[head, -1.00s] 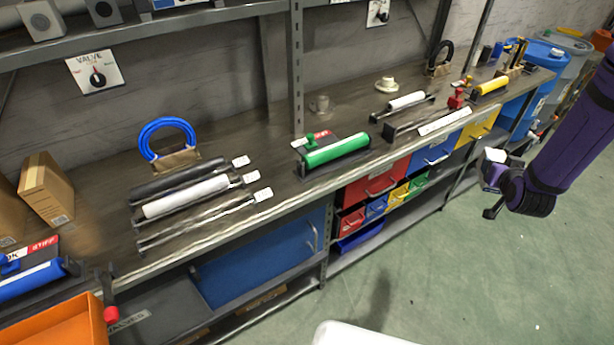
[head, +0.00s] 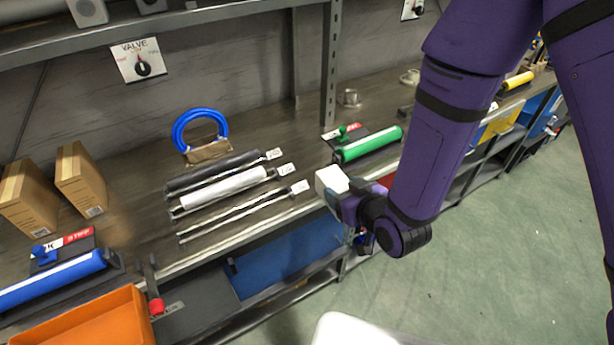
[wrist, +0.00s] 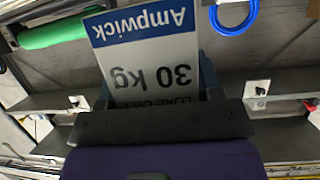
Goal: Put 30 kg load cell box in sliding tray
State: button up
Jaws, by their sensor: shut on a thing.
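The 30 kg load cell box (head: 331,180) is white in the head view, held by my gripper (head: 344,194) in front of the bench edge, left of the green roller. In the wrist view, its label (wrist: 143,60) reads "Ampwick 30 kg" upside down. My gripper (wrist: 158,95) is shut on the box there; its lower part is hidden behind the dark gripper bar. An orange open tray (head: 95,318) is at the lower left of the head view, partly cut off. I cannot tell for sure whether it is the sliding tray.
The workbench (head: 135,190) carries black and white rollers, a blue ring (head: 200,128), two cardboard boxes (head: 82,180), a blue roller (head: 50,280) and a green roller (head: 370,145). A red knob (head: 157,306) stands by the orange tray. Green floor is open at right.

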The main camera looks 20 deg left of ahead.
jog(key=shift+s+a, duration=0.75)
jog(key=shift+s, duration=0.2)
jog(key=shift+n, duration=0.3)
jog(key=w+a, duration=0.3)
jog(key=w, duration=0.1)
jog(key=w+a+f, duration=0.1)
jog(key=w+a, duration=0.2)
jog(key=w, duration=0.1)
jog(key=w+a, duration=0.3)
jog(key=w, duration=0.1)
jog(key=shift+w+a+f, duration=0.15)
jog(key=shift+a+f, duration=0.05)
jog(key=shift+w+a+f, duration=0.1)
jog(key=shift+f, duration=1.65)
jog(key=shift+f, duration=0.1)
jog(key=o, duration=1.2)
